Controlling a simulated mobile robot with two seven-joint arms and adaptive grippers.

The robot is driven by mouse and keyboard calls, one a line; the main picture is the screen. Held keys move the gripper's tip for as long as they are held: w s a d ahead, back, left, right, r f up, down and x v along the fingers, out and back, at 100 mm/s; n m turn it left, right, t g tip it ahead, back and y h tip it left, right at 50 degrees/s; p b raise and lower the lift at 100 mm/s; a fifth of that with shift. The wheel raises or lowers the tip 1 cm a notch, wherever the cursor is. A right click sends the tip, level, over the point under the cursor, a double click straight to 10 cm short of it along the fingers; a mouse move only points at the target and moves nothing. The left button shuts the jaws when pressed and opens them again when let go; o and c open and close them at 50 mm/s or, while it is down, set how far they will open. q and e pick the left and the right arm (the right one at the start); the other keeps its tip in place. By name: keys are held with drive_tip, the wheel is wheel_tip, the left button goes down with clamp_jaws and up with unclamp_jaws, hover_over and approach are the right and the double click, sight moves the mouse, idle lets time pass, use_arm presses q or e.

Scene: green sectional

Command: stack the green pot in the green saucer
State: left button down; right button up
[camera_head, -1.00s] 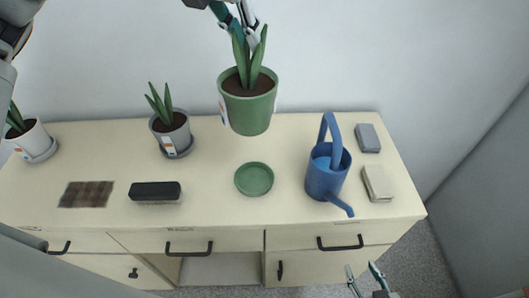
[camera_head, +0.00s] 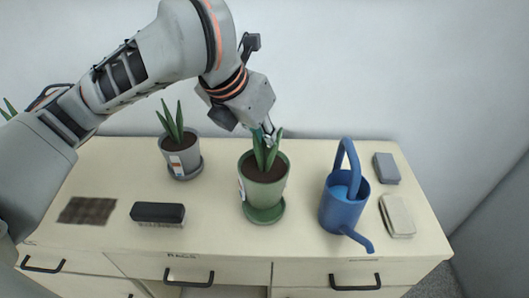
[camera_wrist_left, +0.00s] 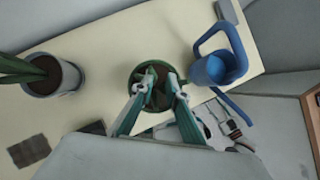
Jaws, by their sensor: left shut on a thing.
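The green pot (camera_head: 262,187) with its leafy plant is upright in the middle of the dresser top. It is in or just over the green saucer (camera_head: 265,215), whose front rim shows below it. Whether the pot's base touches the saucer cannot be told. My left gripper (camera_head: 268,136) reaches down from above and is shut on the plant's leaves. In the left wrist view, the two fingers (camera_wrist_left: 158,84) close around the leaves over the pot (camera_wrist_left: 135,75). The saucer is hidden there. My right gripper is out of view.
A blue watering can (camera_head: 340,205) stands right of the pot. A grey potted plant (camera_head: 180,152) stands left. A black brush (camera_head: 158,213) and dark mat (camera_head: 87,210) lie further left. Two small blocks (camera_head: 386,168) (camera_head: 397,215) lie at the right end.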

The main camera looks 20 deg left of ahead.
sight(261, 147)
use_arm(q)
drive_tip(key=shift+f, duration=0.45)
wheel_tip(261, 147, down, 3)
drive_tip(key=shift+b, duration=0.7)
drive_tip(key=shift+f, duration=0.3)
drive_tip(key=c, duration=2)
unclamp_jaws()
